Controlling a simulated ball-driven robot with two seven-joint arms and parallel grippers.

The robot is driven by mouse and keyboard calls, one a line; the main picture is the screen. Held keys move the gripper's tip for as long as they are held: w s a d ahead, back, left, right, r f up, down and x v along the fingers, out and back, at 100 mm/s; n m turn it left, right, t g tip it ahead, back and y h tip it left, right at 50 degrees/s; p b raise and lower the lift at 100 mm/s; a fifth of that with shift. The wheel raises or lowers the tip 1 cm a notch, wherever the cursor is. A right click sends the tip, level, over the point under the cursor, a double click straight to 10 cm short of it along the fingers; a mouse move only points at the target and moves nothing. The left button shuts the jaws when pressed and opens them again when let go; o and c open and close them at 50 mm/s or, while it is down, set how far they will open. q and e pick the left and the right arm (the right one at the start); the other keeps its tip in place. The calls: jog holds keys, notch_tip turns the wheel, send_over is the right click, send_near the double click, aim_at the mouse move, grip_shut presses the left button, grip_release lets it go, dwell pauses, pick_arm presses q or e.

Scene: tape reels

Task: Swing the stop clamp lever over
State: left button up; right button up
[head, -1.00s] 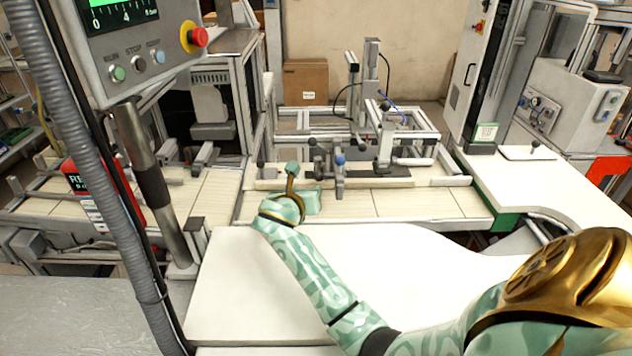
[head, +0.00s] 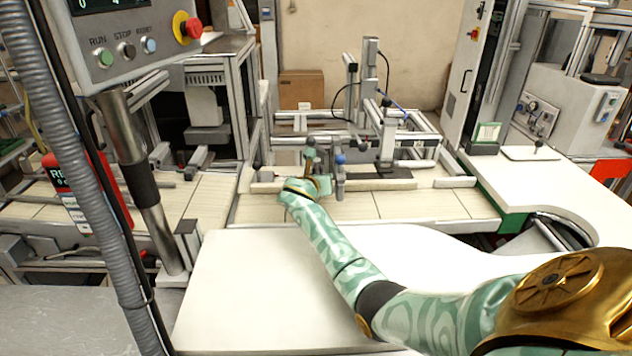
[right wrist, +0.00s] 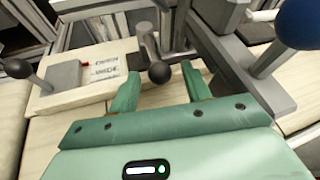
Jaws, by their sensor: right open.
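My right gripper (right wrist: 160,80) is open, its two green fingers spread on either side of a dark ball-knobbed lever (right wrist: 159,72). The knob is between or just beyond the fingertips; I cannot tell if they touch it. The lever's grey post rises behind the knob. In the head view my right gripper (head: 313,176) is at the clamp fixture, left of a blue-knobbed lever (head: 340,160), and partly hides the dark-knobbed lever. The blue knob also shows at top right in the right wrist view (right wrist: 297,20). My left gripper is not in view.
Another dark-knobbed lever (right wrist: 17,68) stands at the left beside a block (right wrist: 85,75) with small unclear lettering. A control panel (head: 130,45) hangs at left. The white worktop (head: 270,290) is clear.

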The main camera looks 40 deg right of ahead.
grip_shut()
